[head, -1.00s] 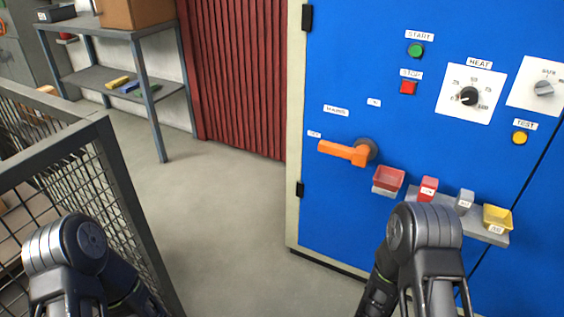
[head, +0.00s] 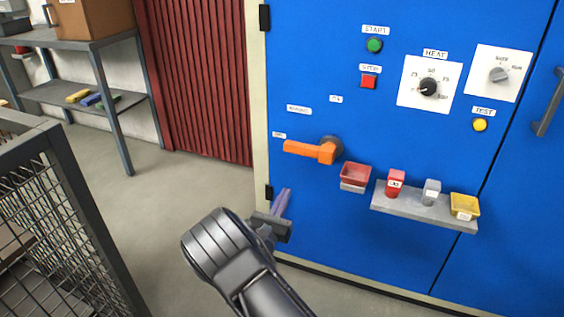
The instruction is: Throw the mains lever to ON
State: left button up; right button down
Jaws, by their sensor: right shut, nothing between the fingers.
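The orange mains lever (head: 312,151) is on the blue cabinet front, on a dark round hub (head: 331,146). Its handle points left, nearly level, beside a small label (head: 279,135) that seems to read OFF. Another small label (head: 336,99), seemingly ON, is above the hub. My right gripper (head: 284,198) is shut and empty. It is below the lever, apart from it in the picture, with its fingers pointing up. My left gripper is out of view.
Right of the lever, a red bin (head: 355,174) and a grey shelf (head: 420,211) with small items stick out from the cabinet (head: 365,240). A wire mesh cage (head: 75,205) stands at the left. The floor between is open.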

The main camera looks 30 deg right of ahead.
aim_at(309, 151)
dwell(0.3)
jog(key=w+d+r+b, duration=0.2)
jog(key=w+d+r, duration=0.3)
jog(key=d, duration=0.3)
jog(key=shift+w+r+b, duration=0.2)
jog(key=shift+r+b, duration=0.2)
jog(key=shift+r, duration=0.3)
jog(key=shift+w, duration=0.1)
